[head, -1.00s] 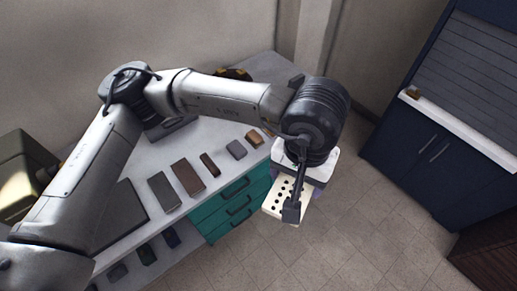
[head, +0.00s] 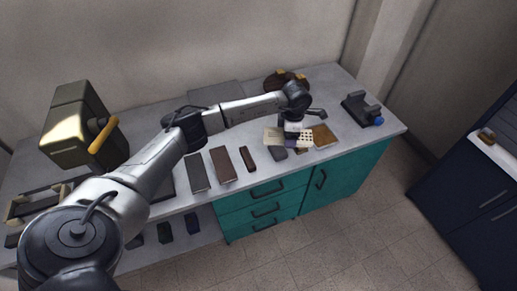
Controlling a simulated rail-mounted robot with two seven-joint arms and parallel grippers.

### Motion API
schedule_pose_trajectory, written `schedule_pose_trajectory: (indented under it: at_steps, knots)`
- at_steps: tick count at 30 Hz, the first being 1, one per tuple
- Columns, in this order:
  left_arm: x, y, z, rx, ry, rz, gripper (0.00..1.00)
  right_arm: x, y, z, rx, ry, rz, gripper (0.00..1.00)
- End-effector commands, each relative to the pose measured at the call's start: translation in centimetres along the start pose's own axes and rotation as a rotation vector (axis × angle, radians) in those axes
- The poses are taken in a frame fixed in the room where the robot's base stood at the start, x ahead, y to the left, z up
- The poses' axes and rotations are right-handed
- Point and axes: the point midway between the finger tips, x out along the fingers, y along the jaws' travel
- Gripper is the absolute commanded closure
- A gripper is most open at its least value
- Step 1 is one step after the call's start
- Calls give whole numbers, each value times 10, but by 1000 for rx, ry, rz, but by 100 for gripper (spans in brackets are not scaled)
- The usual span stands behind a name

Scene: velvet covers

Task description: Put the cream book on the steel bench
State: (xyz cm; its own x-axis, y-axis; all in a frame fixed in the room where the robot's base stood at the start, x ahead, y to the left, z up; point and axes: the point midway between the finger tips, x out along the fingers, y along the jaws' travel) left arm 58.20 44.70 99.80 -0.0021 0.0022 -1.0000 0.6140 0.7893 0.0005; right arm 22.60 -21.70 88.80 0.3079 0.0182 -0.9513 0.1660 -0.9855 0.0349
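The cream book (head: 273,136), a thin flat piece with a purple strip and a black-dotted part, shows in the head view beneath my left gripper (head: 294,132). The gripper appears shut on it, though its fingertips are small and partly hidden. The book is over the right half of a grey-topped bench with teal drawers (head: 365,138), which looks like the steel bench. Whether it touches the top cannot be told. My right gripper is not in view.
A grey block (head: 278,154) and a flat brown piece (head: 323,136) lie close to the book. Dark and brown books (head: 223,165) lie to its left. A dark device (head: 361,109) stands at the right end. Bare top shows between. A navy cabinet (head: 475,195) stands right.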

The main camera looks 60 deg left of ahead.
Motion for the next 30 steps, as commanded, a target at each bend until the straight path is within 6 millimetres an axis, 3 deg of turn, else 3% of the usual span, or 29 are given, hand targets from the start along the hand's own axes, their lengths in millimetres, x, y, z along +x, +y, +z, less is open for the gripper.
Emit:
schedule_pose_trajectory:
  at_steps: [1,6,14,30]
  knots:
    - [16,12,-19,-83,4,-2,54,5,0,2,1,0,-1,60]
    - [42,42,-65,-302,2,0,54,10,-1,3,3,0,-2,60]
    - [64,62,-101,-450,-1,0,54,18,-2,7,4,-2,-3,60]
    - [123,117,-174,-464,-4,1,54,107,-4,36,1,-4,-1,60]
